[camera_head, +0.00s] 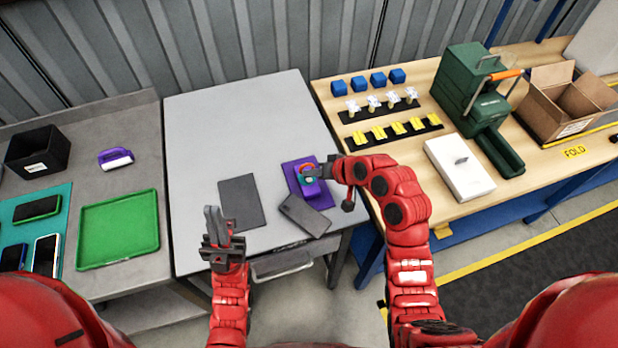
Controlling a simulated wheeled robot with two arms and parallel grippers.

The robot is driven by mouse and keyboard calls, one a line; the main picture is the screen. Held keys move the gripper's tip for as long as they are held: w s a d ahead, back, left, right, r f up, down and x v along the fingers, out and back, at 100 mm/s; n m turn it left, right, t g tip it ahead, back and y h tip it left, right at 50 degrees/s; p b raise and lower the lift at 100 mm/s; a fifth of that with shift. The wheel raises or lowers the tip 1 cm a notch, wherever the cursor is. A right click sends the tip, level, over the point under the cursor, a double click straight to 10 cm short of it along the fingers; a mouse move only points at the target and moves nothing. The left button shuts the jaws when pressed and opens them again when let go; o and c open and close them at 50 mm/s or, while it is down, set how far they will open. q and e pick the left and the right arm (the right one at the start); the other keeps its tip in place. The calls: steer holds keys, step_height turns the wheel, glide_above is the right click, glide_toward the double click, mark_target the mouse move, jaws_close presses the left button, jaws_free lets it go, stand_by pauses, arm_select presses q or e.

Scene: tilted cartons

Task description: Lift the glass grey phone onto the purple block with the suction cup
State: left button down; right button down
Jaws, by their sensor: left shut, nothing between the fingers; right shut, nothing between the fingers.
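A grey phone (305,216) lies at a slant near the front right of the grey table. Its upper edge meets or overlaps a purple piece (320,198) in the picture; I cannot tell if it rests on it. A small round red and green item, possibly the suction cup (306,171), sits over the purple piece. My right gripper (318,172) is shut beside this item, partly hiding it; contact is unclear. My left gripper (221,216) is shut and empty, pointing up in the picture, near the front of a dark flat mat (240,204).
Left are a green tray (118,230), a black bin (38,150), a purple-and-white tool (116,158) and several phones on a teal mat (66,200). The right bench holds blue cubes, yellow pieces, a white box (459,168) and a green machine (470,85). The grey table's rear is clear.

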steer(key=shift+f, duration=0.1)
steer(key=shift+f+b, duration=0.3)
steer(key=shift+b, duration=0.1)
steer(key=shift+f+b, duration=0.3)
steer(key=shift+f, duration=0.05)
stand_by(0.6)
steer(key=shift+s+d+f, duration=0.1)
steer(key=shift+s+f, duration=0.1)
steer(key=shift+f, duration=0.2)
stand_by(0.5)
steer(key=shift+w+r, duration=0.2)
steer(key=shift+r, duration=0.75)
